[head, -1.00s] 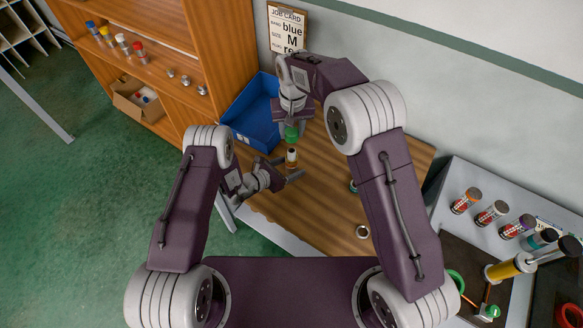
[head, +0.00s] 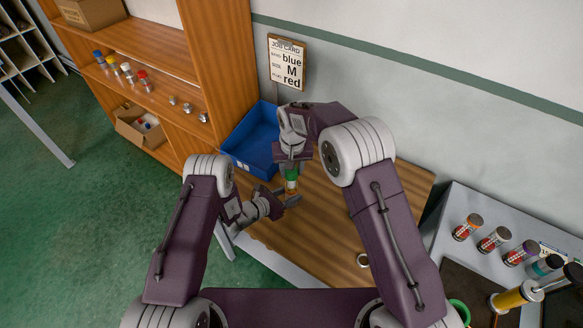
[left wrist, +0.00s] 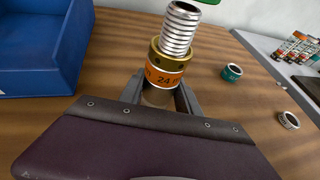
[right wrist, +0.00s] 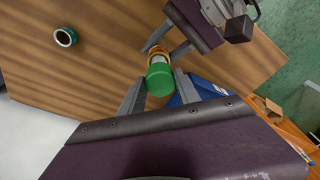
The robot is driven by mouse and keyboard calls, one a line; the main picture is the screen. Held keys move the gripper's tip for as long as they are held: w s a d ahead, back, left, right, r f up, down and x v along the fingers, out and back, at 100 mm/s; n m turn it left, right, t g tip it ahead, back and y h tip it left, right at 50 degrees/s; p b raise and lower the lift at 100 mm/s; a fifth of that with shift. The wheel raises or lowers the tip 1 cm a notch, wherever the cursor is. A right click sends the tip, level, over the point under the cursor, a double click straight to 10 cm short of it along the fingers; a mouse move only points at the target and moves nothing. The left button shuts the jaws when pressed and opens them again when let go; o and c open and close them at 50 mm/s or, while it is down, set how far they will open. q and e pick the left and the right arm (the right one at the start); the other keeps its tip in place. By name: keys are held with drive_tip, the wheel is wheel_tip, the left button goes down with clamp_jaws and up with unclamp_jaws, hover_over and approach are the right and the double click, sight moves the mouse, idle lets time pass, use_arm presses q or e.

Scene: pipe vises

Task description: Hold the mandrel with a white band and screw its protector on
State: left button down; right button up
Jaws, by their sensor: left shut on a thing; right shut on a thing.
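My left gripper (left wrist: 162,98) is shut on an upright mandrel (left wrist: 166,72) above the wooden table. My right gripper (right wrist: 158,88) is shut on a green protector (right wrist: 160,79). In the head view the protector (head: 291,175) is right above the mandrel (head: 291,187). In the left wrist view only the protector's lower edge (left wrist: 208,1) shows, apart from the thread and slightly to its right.
A blue bin (head: 256,138) stands at the table's back left. A teal ring (left wrist: 231,72) and a silver ring (left wrist: 289,120) lie on the table (head: 310,235). Several banded cylinders stand on the grey bench (head: 468,200) at right.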

idle(0.4)
drive_tip(key=shift+f, duration=0.9)
drive_tip(key=shift+f, duration=0.55)
